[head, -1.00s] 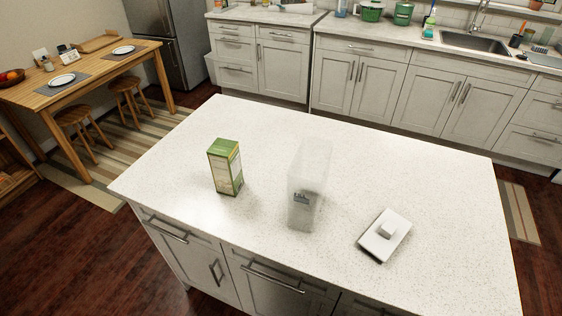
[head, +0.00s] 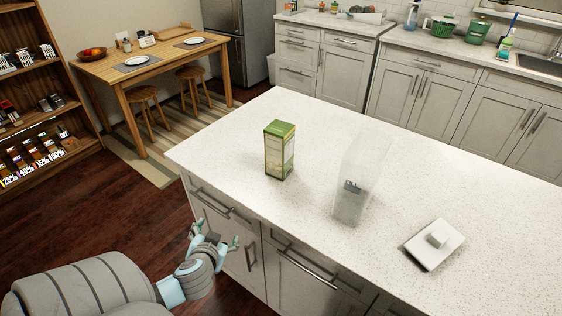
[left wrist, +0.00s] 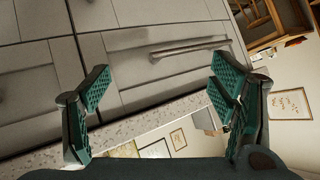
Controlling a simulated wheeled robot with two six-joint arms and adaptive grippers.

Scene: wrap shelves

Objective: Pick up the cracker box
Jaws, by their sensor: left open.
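The cracker box (head: 279,150) is a green and cream carton. It stands upright on the white speckled island counter (head: 225,150), left of the clear container, in the head view. My left gripper (head: 214,237) is in front of the island's cabinet face, below the counter edge, apart from the box and nearer to me. Its fingers are spread and empty. In the left wrist view the open fingers (left wrist: 161,90) frame grey drawer fronts and a handle. My right gripper is in neither current view.
A tall clear container (head: 362,178) stands right of the box, and a white lid (head: 435,243) lies farther right. The counter around the box is clear. A wooden table (head: 160,75) and a shelf (head: 40,105) stand at the left.

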